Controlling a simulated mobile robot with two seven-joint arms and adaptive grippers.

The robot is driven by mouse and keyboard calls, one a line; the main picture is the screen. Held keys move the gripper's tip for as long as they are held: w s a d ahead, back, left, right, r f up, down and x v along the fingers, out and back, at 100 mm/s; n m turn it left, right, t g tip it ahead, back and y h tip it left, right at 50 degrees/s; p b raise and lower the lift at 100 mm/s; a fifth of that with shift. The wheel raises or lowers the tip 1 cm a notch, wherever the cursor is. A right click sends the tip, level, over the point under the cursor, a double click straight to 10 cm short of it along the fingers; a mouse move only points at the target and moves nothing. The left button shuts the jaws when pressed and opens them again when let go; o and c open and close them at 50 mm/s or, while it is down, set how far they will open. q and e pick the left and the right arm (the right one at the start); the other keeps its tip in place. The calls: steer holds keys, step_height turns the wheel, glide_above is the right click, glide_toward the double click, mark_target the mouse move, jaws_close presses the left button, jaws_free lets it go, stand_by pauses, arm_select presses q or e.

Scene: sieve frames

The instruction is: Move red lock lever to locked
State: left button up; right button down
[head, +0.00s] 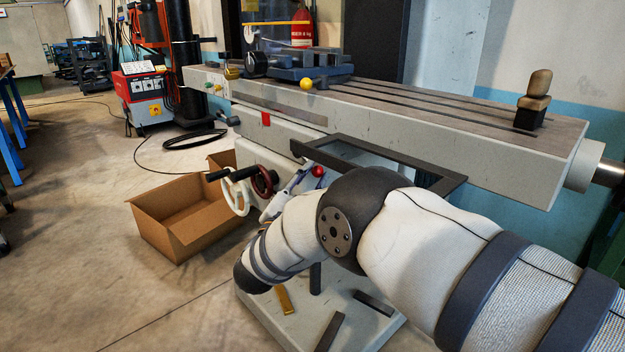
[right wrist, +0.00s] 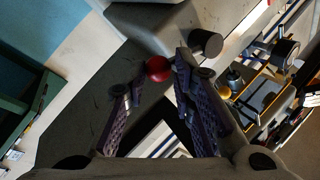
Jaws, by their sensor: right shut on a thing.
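The red ball knob of the lock lever (head: 318,171) shows in the head view just past my right forearm, below the machine table. My right gripper (head: 302,182) is beside it, partly hidden behind my own arm. In the right wrist view the red knob (right wrist: 158,69) sits between the fingertips of my right gripper (right wrist: 162,75), which is shut on it. The lever's shaft and its pivot are hidden, so I cannot tell its angle. My left gripper is in no view.
A long grey machine table (head: 450,125) runs above, with a blue vise (head: 300,65) and a yellow ball (head: 306,84). A dark frame (head: 360,150) juts out near my forearm. Handwheels (head: 262,181) and a cardboard box (head: 180,215) lie left. Open floor (head: 80,200) is farther left.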

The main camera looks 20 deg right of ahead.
steer(key=shift+d+r, duration=0.1)
steer(key=shift+d, duration=0.1)
steer(key=c, duration=1.5)
jaws_free()
steer(key=shift+o, duration=0.7)
steer(key=shift+w, duration=0.1)
steer(key=v, duration=1.2)
